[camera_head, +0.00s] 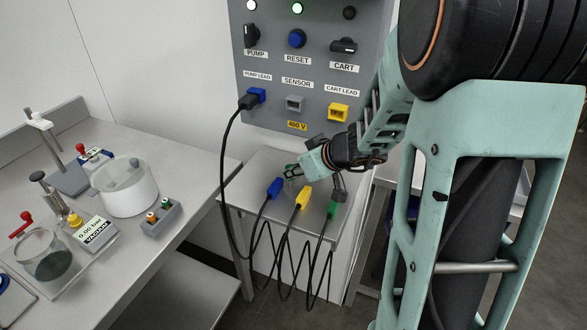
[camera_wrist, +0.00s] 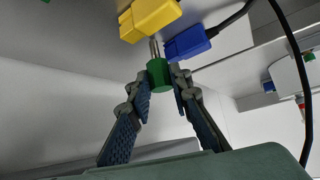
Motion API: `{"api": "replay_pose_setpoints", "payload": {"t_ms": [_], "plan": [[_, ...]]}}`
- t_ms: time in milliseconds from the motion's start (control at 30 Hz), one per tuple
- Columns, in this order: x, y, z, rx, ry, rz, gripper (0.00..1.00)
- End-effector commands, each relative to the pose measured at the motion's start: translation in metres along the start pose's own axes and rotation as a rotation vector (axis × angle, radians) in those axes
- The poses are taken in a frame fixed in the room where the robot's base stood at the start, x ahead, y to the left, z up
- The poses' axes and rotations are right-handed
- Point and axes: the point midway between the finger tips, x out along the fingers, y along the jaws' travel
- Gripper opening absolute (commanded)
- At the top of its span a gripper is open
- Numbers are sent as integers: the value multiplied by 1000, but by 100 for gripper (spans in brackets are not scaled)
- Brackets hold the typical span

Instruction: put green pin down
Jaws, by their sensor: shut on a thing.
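The green pin (camera_wrist: 159,78) is a short green cylinder with thin metal prongs at its far end. In the wrist view, my gripper (camera_wrist: 160,72) is shut on it between the fingertips. In the head view, my gripper (camera_head: 297,170) is over the small grey side table (camera_head: 245,165), and a bit of green shows at the fingertips. I cannot tell whether the pin touches the table. A yellow block (camera_wrist: 150,15) and a blue block (camera_wrist: 187,43) with a black cable appear close beyond the pin in the wrist view.
Blue (camera_head: 274,188), yellow (camera_head: 303,199) and green (camera_head: 332,209) lead plugs sit at the side table's front edge, cables hanging below. A socket panel (camera_head: 272,75) is above. The left bench (camera_head: 160,255) holds a white tub (camera_head: 124,190) and a small pin block (camera_head: 160,219).

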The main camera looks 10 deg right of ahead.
Motion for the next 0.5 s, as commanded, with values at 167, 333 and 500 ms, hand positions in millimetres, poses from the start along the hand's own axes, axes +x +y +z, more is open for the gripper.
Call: {"api": "replay_pose_setpoints", "payload": {"t_ms": [167,333,500], "plan": [[0,0,0,0,0,0,0],[2,0,2,-1,0,0,0],[2,0,3,-1,-1,-1,24]]}}
